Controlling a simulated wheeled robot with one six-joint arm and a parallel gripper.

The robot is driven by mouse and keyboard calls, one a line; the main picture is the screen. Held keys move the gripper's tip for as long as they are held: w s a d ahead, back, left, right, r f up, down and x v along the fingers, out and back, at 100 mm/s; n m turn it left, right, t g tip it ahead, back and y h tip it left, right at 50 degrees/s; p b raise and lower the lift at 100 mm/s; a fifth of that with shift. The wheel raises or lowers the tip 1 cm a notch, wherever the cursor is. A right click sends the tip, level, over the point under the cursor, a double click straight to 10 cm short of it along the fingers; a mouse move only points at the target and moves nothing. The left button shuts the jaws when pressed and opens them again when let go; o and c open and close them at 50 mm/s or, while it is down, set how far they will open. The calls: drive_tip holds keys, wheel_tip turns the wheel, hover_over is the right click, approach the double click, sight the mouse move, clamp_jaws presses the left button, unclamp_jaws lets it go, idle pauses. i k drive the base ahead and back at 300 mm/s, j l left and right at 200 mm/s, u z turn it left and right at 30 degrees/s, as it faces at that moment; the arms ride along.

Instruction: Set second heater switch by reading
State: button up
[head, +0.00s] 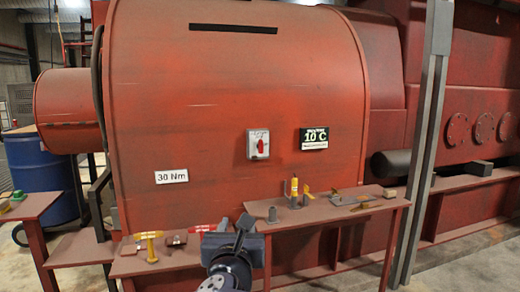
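A switch (258,145), a pale grey box with a red handle, is fixed to the front of the large red engine housing. The handle looks roughly upright; its exact setting and the small lettering above it are too small to read. To its right is a black display (313,138) reading "10 C", with small print above and below that I cannot read. Only one switch of this kind is in view. My gripper (243,222) is at the bottom centre, below the switch and apart from it. I see it from behind, so its fingers are not clear.
A white "30 Nm" label (171,176) is on the housing at left. A brown shelf (350,208) below holds several small tools and pegs, some yellow. A grey post (428,130) stands at right, a blue drum (40,172) at left. The housing face around the switch is clear.

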sight(259, 145)
drive_tip(key=i+l+u, duration=0.25)
drive_tip(key=i+l, duration=0.55)
drive_tip(key=i, duration=0.3)
drive_tip(key=i+l+u, duration=0.3)
drive_tip(key=i+l, duration=0.7)
